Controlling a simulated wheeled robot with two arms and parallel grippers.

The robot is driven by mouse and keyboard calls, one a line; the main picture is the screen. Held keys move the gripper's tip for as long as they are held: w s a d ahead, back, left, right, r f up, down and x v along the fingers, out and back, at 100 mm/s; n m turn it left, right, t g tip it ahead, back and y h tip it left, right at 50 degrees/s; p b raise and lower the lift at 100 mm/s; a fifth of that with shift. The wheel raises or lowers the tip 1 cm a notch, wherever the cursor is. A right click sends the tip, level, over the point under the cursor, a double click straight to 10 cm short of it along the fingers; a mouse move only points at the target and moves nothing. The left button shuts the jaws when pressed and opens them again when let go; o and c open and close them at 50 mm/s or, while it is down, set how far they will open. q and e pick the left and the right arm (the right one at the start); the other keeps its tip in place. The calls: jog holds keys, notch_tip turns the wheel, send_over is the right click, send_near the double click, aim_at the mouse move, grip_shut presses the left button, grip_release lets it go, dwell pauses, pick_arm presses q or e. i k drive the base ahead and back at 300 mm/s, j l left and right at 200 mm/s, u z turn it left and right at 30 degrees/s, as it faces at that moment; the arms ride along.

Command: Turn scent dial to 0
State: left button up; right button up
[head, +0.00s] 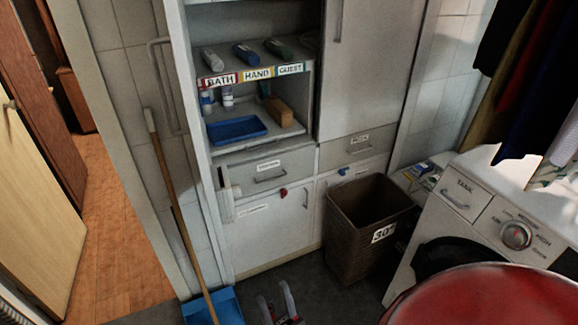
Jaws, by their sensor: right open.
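I cannot make out a 0 or the word scent, so I cannot tell if this is the scent dial. My right gripper (274,291) is at the bottom middle, low over the dark floor. Its two pale fingers are apart, with nothing seen between them. It is well left of the dial and apart from it. My left gripper is not in view.
A brown basket (367,220) marked 30 stands between my right gripper and the machine. A large red rounded object (490,298) covers the bottom right corner. Behind is a white cabinet (268,228) with shelves. A broom (176,205) and blue dustpan (213,307) stand left.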

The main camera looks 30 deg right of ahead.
aim_at(237, 191)
jog(key=l+z, duration=0.1)
jog(key=l, duration=0.3)
jog(key=i+l+z, duration=0.15)
jog(key=l, duration=0.2)
jog(key=z, duration=1.05)
